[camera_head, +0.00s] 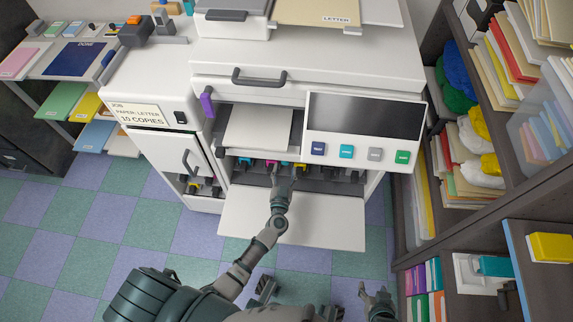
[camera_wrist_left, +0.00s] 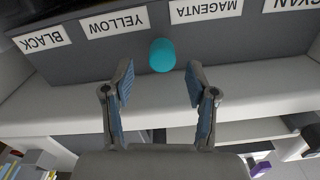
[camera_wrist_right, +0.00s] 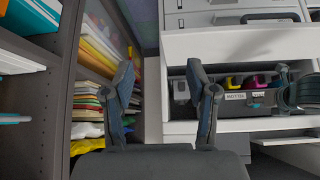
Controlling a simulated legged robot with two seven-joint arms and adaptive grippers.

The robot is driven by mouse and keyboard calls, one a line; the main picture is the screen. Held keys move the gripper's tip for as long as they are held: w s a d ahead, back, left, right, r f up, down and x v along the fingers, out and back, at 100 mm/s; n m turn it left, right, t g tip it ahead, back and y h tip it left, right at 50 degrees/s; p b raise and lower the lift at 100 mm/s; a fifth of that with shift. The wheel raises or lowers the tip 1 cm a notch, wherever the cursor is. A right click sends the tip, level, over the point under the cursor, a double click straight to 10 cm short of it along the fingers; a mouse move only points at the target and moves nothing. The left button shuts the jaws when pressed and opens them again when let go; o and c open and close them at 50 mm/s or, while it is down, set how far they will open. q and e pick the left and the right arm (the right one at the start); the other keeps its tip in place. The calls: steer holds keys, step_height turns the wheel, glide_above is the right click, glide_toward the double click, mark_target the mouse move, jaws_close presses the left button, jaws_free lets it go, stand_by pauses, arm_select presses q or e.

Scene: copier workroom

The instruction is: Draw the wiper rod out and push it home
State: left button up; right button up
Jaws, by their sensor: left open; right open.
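A teal rounded knob (camera_wrist_left: 162,55), which looks like the end of the wiper rod, sticks out of the dark panel in the left wrist view, between the YELLOW and MAGENTA labels. How far the rod stands out cannot be told. My left gripper (camera_head: 284,176) is in front of the copier's open toner bay; in the left wrist view its open fingers (camera_wrist_left: 158,98) stand either side of the knob's line, apart from it, with nothing between them. My right gripper (camera_head: 376,292) is open and empty, low at the right; its fingers also show in the right wrist view (camera_wrist_right: 164,98).
The copier's lowered white front door (camera_head: 290,220) lies below the bay. Coloured toner handles (camera_head: 245,161) line the bay, under an output tray with paper (camera_head: 258,128). The control panel (camera_head: 362,128) overhangs at right. A full shelf unit (camera_head: 405,180) stands right of my right gripper.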

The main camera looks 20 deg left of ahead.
arm_select(q)
steer(key=shift+x, duration=1.15)
steer(key=shift+w+a, duration=0.25)
arm_select(e)
steer(key=shift+w+a+r+t, duration=0.3)
steer(key=shift+w+t, duration=0.15)
steer(key=shift+w, duration=0.15)
steer(key=shift+w+a+r+t, duration=0.3)
steer(key=shift+w+t, duration=0.15)
steer(key=shift+w, duration=0.15)
